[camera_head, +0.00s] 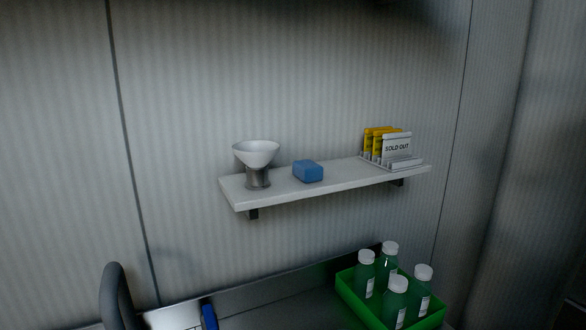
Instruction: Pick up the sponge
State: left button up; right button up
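A small blue block that looks like the sponge (308,171) lies on a white wall shelf (335,182), near its middle. It sits between a white bowl on a grey stand and a rack of signs, apart from both. Neither of my grippers shows in the head view.
The white bowl (256,153) stands at the shelf's left end and the sign rack (403,162) at its right. Below, a green crate (349,300) holds several bottles on a metal counter (275,312). A blue object (209,316) and a dark curved piece (116,295) are at lower left.

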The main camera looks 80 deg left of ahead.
aim_at(306, 170)
jog(key=j+u, duration=0.1)
jog(key=u, duration=2.5)
jog(key=k+u, duration=0.1)
jog(key=u, duration=0.25)
jog(key=k+u, duration=0.1)
jog(key=u, duration=0.25)
jog(key=k+u, duration=0.1)
jog(key=u, duration=0.3)
